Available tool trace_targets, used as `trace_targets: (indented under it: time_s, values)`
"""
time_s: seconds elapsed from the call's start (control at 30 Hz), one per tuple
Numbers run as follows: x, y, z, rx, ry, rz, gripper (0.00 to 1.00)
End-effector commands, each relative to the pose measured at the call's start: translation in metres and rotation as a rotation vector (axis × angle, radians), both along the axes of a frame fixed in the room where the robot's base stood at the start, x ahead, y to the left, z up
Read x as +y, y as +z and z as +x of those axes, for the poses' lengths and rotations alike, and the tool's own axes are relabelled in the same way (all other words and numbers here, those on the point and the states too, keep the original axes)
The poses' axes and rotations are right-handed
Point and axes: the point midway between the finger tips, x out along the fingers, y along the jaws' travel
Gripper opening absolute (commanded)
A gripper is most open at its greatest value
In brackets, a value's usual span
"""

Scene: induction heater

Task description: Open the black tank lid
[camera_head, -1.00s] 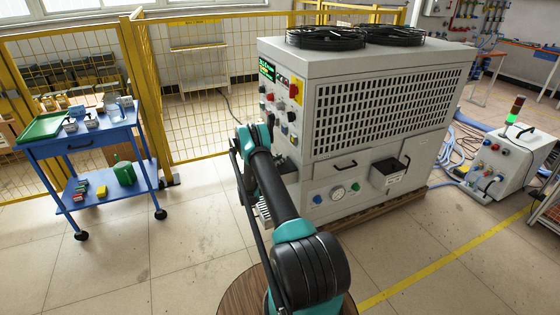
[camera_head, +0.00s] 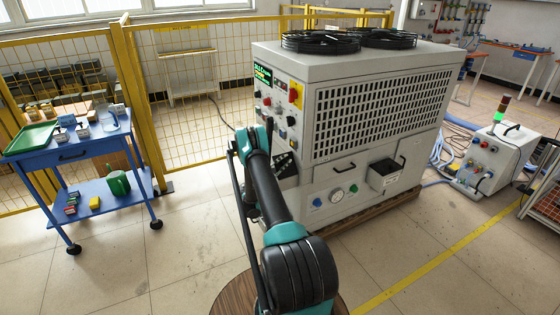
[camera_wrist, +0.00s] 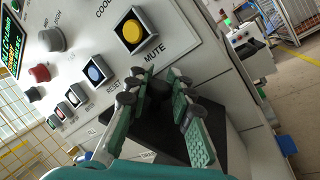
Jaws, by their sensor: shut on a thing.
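The black tank lid (camera_wrist: 150,135) shows in the wrist view as a dark slab below the control panel, partly covered by the fingers. My gripper (camera_wrist: 158,85) is closed around a dark knob or handle at the lid; the exact contact is shaded. Its two green-padded fingers stand on either side of it. In the head view a dark panel, likely the lid (camera_head: 287,165), shows at the left side of the grey machine (camera_head: 345,110), beside my arm. My gripper is hidden there behind my arm. I cannot tell how far the lid is raised.
The control panel with a yellow button (camera_wrist: 131,31) and a blue button (camera_wrist: 96,74) is close above the fingers. A blue cart (camera_head: 75,150) stands left, before a yellow fence (camera_head: 185,100). A white control box (camera_head: 497,155) stands right. Floor in front is clear.

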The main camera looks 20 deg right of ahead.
Motion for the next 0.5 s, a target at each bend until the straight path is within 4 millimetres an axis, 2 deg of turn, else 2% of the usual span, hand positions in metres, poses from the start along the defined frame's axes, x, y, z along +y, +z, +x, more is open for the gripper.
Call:
trace_targets:
  time_s: [0.2, 0.5]
  values:
    - [0.001, 0.002, -0.011, -0.115, 0.002, 0.007, 0.0]
    - [0.001, 0.004, -0.016, -0.184, 0.004, 0.011, 0.0]
